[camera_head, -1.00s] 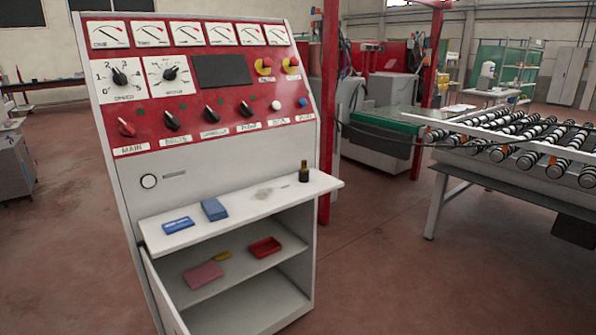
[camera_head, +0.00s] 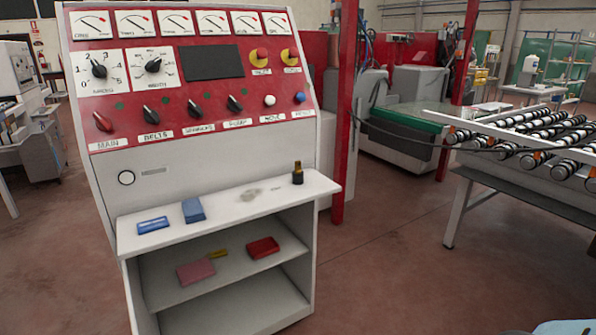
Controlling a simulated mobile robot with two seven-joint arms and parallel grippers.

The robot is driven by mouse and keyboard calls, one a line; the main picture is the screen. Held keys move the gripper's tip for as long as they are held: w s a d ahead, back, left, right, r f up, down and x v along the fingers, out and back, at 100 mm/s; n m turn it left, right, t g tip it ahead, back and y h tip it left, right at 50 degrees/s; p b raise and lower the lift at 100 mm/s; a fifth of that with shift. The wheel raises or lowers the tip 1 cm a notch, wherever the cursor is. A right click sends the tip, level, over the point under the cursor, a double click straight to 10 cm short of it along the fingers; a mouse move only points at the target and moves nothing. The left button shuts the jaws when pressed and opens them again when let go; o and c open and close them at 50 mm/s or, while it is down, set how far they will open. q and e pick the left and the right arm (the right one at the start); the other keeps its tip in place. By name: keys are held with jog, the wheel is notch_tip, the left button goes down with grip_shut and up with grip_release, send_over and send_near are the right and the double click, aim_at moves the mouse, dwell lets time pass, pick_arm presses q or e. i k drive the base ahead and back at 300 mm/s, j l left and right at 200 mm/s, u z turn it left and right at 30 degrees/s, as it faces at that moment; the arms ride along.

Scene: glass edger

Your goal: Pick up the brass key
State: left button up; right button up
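A small yellow-brown item (camera_head: 217,254) lies on the inner shelf of the control console, between a pink pad and a red tray. Its colour fits the brass key, but it is too small to make out a key shape. A small pale, greyish item (camera_head: 251,195) lies on the console's upper ledge, and I cannot tell what it is. Neither of my grippers is in view.
The upper ledge (camera_head: 225,208) holds two blue items (camera_head: 193,210) and a dark bottle (camera_head: 298,173). The pink pad (camera_head: 196,272) and red tray (camera_head: 263,248) lie below. A roller conveyor (camera_head: 480,165) stands right; floor between is clear.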

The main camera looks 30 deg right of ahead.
aim_at(297, 164)
jog(key=l+u, duration=0.35)
jog(key=l, duration=0.55)
jog(key=l+u, duration=0.3)
jog(key=k+l+u, duration=0.1)
jog(key=l+u, duration=0.2)
jog(key=l, duration=0.2)
jog(key=l+u, duration=0.2)
jog(key=l, duration=0.7)
jog(key=i+l+z, duration=0.1)
jog(key=l+z, duration=0.3)
jog(key=i+l+z, duration=0.15)
jog(key=l+z, duration=0.35)
jog(key=z, duration=0.3)
jog(key=l+z, duration=0.1)
jog(key=z, duration=0.25)
jog(key=i, duration=0.05)
